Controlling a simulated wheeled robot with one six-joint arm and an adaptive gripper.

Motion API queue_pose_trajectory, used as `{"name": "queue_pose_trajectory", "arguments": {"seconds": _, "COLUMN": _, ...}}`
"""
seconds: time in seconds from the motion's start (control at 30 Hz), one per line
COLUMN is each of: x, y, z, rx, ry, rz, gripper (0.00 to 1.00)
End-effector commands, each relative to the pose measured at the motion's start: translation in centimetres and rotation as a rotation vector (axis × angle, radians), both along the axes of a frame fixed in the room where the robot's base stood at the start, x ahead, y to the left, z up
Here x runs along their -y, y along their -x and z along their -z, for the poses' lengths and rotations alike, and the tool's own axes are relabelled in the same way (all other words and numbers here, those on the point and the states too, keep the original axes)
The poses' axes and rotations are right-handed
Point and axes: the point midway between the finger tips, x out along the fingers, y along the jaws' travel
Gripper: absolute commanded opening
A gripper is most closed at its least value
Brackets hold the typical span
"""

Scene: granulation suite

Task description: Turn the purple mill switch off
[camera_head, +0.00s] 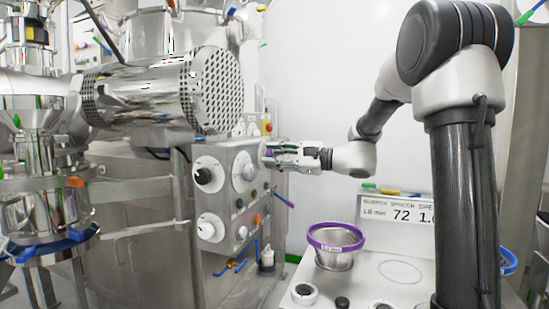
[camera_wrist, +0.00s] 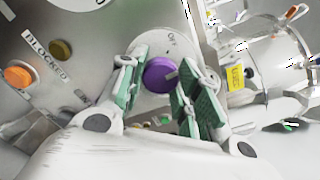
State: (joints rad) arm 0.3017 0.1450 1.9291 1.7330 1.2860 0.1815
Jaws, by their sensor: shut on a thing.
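The purple mill switch (camera_wrist: 159,75) is a round knob with a light pointer mark on a pale round plate (camera_wrist: 170,45) on the grey control panel. My gripper (camera_wrist: 163,82) has its green-padded fingers on either side of the knob and is shut on it. In the head view my gripper (camera_head: 270,154) reaches in from the right to the right side of the panel (camera_head: 232,205). The knob is hard to make out there behind the fingers.
A purple-rimmed sieve basket (camera_head: 335,240) stands on a white worktop at lower right. Orange and brown buttons (camera_wrist: 18,77) lie left of the knob.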

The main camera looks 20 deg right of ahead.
Motion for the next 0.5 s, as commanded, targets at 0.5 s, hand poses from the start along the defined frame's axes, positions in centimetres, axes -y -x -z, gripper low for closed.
{"name": "queue_pose_trajectory", "arguments": {"seconds": 0.5, "x": 0.04, "y": -0.02, "z": -0.02, "rx": 0.377, "ry": 0.275, "rz": -0.001, "gripper": 0.09}}
